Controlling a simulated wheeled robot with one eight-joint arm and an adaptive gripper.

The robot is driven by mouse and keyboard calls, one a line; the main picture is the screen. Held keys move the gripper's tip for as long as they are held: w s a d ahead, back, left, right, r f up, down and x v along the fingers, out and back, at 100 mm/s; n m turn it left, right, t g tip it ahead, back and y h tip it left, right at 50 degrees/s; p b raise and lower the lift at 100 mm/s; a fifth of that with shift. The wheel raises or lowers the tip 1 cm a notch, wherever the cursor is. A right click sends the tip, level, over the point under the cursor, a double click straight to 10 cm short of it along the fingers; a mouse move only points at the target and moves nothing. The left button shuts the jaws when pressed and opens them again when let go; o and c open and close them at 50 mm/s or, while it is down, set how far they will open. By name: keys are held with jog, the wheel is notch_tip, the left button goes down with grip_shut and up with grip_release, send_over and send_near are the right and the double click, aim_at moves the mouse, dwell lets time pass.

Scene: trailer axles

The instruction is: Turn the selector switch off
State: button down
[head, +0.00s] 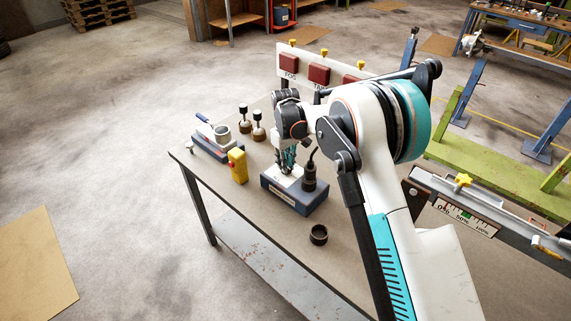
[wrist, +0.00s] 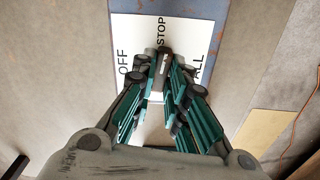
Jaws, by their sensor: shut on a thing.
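The selector switch is on a dark blue box (head: 300,204) with a pale top on the workbench. In the wrist view its white label plate (wrist: 190,28) reads OFF at left, STOP at the top middle and ALL at right. The dark switch knob (wrist: 162,58) shows between my fingertips, roughly in line with STOP; its exact angle is partly hidden. My gripper (head: 286,165) points down over the box and is shut on the knob, which my fingers hide in the head view; the gripper also shows in the wrist view (wrist: 160,72).
A black upright cylinder (head: 309,177) stands at the box's right side. A black ring (head: 318,235) lies in front. A panel with red blocks (head: 319,75) stands behind.

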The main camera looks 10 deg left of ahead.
jog(key=n, duration=0.5)
jog(key=shift+n, duration=0.3)
jog(key=n+b, duration=0.1)
jog(key=n, duration=0.9)
jog(key=shift+n, duration=2)
jog(key=c, duration=1.6)
grip_release()
jog(key=shift+r, duration=0.1)
notch_tip(320, 180, up, 12)
